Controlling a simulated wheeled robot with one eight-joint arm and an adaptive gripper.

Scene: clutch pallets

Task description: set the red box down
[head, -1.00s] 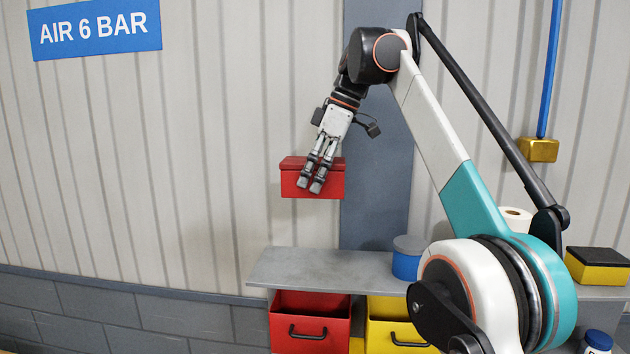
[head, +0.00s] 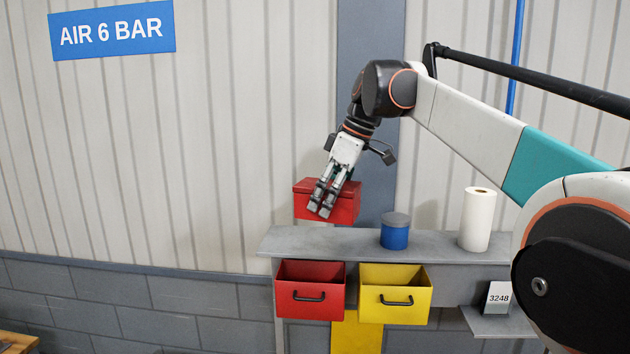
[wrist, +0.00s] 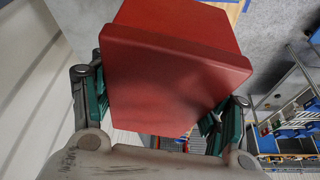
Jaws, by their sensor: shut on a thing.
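The red box (head: 343,202) has a lid and is in my gripper (head: 327,200), in front of the wall and at the left part of the grey shelf (head: 300,242). The fingers are shut on the box and cover part of its front. The box's underside is close to the shelf top; I cannot tell whether it touches. In the wrist view the red box (wrist: 175,75) fills the middle between the fingers of my gripper (wrist: 160,110).
A blue tin (head: 395,235) and a white paper roll (head: 476,220) stand on the shelf to the right. A red drawer bin (head: 328,302) and a yellow drawer bin (head: 410,305) hang below. A card marked 3248 (head: 498,297) sits on a lower ledge.

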